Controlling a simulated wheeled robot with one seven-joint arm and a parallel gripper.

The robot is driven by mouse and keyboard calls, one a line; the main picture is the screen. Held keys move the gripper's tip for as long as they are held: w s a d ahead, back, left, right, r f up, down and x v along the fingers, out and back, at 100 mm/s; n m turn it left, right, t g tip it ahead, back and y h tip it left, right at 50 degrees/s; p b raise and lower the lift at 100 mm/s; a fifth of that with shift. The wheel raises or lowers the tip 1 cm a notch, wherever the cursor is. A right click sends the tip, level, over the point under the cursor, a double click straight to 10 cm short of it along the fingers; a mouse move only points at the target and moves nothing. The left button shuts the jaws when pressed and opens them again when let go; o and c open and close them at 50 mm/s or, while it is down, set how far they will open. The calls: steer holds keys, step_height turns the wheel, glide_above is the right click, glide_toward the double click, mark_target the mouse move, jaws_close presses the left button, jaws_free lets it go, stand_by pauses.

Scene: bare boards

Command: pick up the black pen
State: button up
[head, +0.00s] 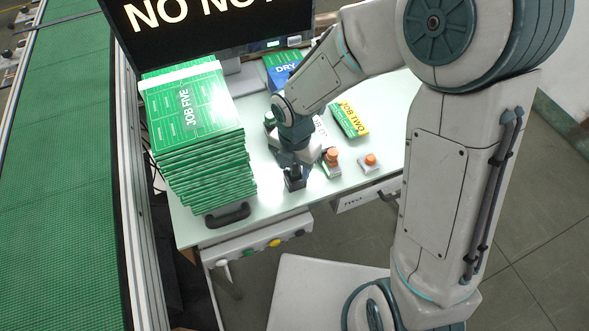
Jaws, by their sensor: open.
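My gripper (294,168) points down over the front part of the pale work table (262,205). Its jaws are open, though the fingers are small and dark in this view. A small dark block or holder (295,184) stands on the table right under the fingertips; I cannot tell whether they touch. I cannot make out the black pen clearly; it may be among the dark shapes at the fingertips or hidden by my arm.
A tall stack of green boxes (195,120) stands left of my gripper, with a black handle-like item (228,215) before it. Two orange-topped buttons (331,158) (370,161), a green-yellow box (350,118) and a blue box (283,66) lie right and behind. A monitor (200,25) stands behind.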

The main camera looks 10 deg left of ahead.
steer(key=shift+f, duration=0.1)
jaws_close()
